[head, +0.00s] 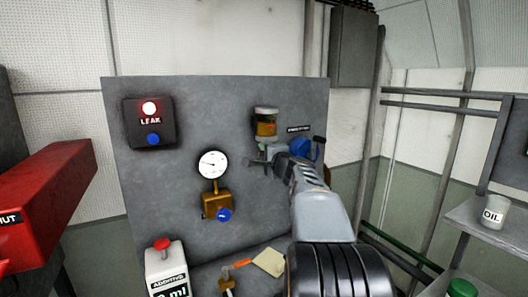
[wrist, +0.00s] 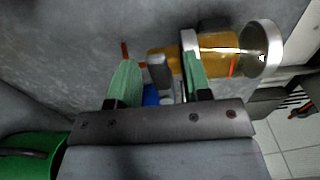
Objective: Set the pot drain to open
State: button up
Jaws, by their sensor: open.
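The pot (head: 265,122) is a clear bowl of amber fluid on the grey panel, below a pale cap. In the wrist view the pot (wrist: 218,55) lies sideways, with a metal cap at its right end. A brass-coloured drain part (wrist: 160,53) extends from its left end, with a grey stub (wrist: 159,72) in front. My gripper (wrist: 161,82) is open, its two green fingers on either side of the stub; contact cannot be told. The right finger overlaps the pot's lower end in view. In the head view my gripper (head: 262,162) is just below the pot, and my arm hides part of the panel.
A blue part with a dark lever (head: 319,147) sits right of my gripper. A gauge (head: 212,164) above a brass valve with a blue knob (head: 224,214) is at left. A lit LEAK box (head: 149,122) is upper left. An additive bottle (head: 165,270) stands below.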

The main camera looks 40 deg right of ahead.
jog(key=shift+w, duration=0.5)
jog(key=shift+c, duration=0.3)
grip_shut()
jog(key=shift+f, duration=0.1)
